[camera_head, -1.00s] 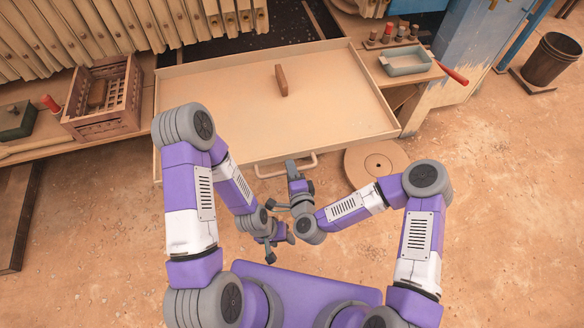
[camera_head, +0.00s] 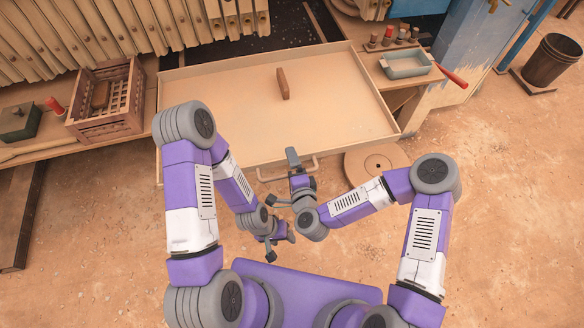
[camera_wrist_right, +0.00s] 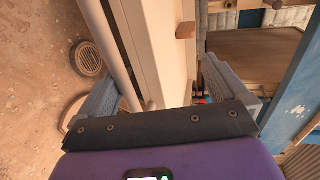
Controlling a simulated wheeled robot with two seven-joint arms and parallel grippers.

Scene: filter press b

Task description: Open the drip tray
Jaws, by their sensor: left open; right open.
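The drip tray (camera_head: 330,105) is a wide, shallow beige tray below the press plates, extending out from the frame towards me. Its pale loop handle (camera_head: 306,164) is on the near wall. My right gripper (camera_head: 284,178) is at this handle in the head view, partly hiding it. In the right wrist view my right gripper (camera_wrist_right: 165,95) has its fingers wide apart, with the tray wall (camera_wrist_right: 150,50) beyond them; part of the handle (camera_wrist_right: 150,104) shows near the left finger. I cannot tell whether they touch. My left gripper (camera_head: 282,243) is open and empty, nearer my base, apart from the tray.
A brown block (camera_head: 283,84) lies in the tray. A slatted crate (camera_head: 105,128) stands to the left, and a small green tray (camera_head: 407,66) to the right. A round plate (camera_head: 360,170) with a hole lies on the ground by the near right corner. The ground in front is otherwise clear.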

